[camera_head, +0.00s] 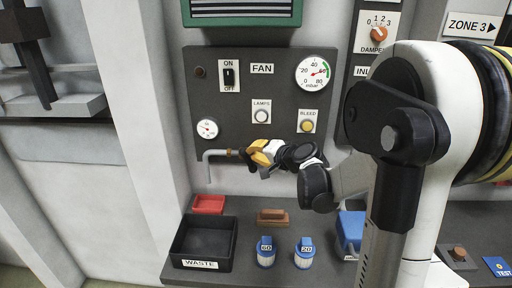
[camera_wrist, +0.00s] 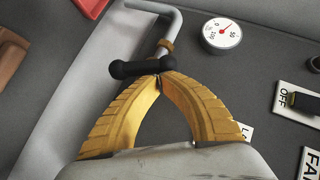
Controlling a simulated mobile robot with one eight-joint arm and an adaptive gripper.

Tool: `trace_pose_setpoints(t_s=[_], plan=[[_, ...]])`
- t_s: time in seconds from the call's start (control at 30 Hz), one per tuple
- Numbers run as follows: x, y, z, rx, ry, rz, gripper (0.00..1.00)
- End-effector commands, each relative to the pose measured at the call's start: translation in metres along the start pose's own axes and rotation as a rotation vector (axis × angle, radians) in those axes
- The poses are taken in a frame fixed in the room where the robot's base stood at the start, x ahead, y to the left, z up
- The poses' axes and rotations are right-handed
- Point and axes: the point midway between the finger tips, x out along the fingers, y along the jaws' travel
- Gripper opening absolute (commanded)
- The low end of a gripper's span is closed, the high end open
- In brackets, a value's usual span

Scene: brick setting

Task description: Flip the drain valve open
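The drain valve is on a thin grey pipe (camera_head: 216,153) with a bent-down end, low on the dark panel. It has a brown collar (camera_wrist: 165,46) and a black bar-shaped lever (camera_wrist: 134,68), which lies across the pipe in the wrist view. My gripper (camera_wrist: 160,80) has yellow fingers whose tips meet right at the lever's right part; no clear gap shows between them. I cannot tell whether the tips touch the lever. In the head view my gripper (camera_head: 247,155) is at the pipe's right end and hides much of the valve.
Above are a small gauge (camera_head: 207,129), the lamps button (camera_head: 262,116), the bleed button (camera_head: 307,125) and the fan switch (camera_head: 229,76). Below, the shelf holds a black waste bin (camera_head: 176,247), a red tray (camera_head: 208,204), a brown block (camera_head: 272,217) and two blue-capped jars (camera_head: 266,252).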

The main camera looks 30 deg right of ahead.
Motion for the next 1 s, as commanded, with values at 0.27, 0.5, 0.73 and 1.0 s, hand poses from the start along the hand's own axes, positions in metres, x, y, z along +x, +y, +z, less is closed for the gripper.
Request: trace_pose_setpoints(t_s=[0.27, 0.5, 0.73, 1.0], plan=[[0.004, -0.013, 0.005, -0.187, -0.004, 0.182, 0.00], [0.010, -0.017, 0.011, -0.347, -0.003, 0.342, 0.00], [0.016, -0.019, 0.017, -0.497, -0.004, 0.493, 0.00], [0.021, -0.018, 0.021, -0.561, 0.000, 0.562, 0.00]])
